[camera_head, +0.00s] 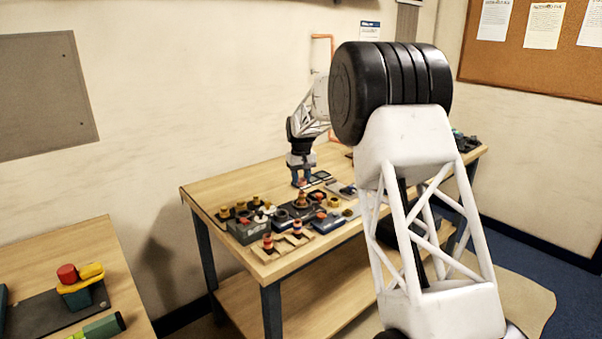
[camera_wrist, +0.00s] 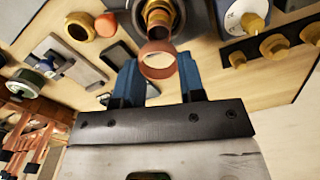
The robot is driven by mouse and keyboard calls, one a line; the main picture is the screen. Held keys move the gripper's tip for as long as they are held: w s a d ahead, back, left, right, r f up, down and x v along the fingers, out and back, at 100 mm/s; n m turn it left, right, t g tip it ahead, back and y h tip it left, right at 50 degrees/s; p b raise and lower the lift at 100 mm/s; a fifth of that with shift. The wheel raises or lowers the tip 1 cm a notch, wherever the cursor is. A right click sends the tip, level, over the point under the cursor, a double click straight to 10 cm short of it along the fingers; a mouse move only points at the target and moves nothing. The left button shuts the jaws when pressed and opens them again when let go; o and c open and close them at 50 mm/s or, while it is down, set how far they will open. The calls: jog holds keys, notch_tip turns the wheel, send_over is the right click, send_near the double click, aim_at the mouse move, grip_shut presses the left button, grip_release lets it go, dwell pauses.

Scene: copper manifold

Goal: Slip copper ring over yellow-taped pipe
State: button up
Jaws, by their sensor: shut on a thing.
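My gripper (camera_wrist: 158,64) has two blue fingers, shut on a copper ring (camera_wrist: 158,73) that sits between the fingertips in the wrist view. Beyond the ring, close to its upper edge, is a stepped brass and copper pipe stub (camera_wrist: 159,18) with a yellowish band, on a dark round base. I cannot tell whether the ring touches it; the ring appears in front of it. In the head view my gripper (camera_head: 301,179) points down over the back of the workbench, and the ring there is too small to make out clearly.
The workbench (camera_head: 225,185) carries several fittings and blocks in front of my gripper. In the wrist view, brass fittings (camera_wrist: 273,46) stand on a dark strip at right, and an orange cap (camera_wrist: 106,25) lies at left. A second table (camera_head: 60,250) stands at lower left.

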jog(key=shift+f, duration=1.4)
jog(key=shift+f, duration=0.8)
dwell(0.8)
jog(key=o, duration=1.4)
jog(key=shift+r, duration=0.1)
jog(key=shift+r, duration=3.9)
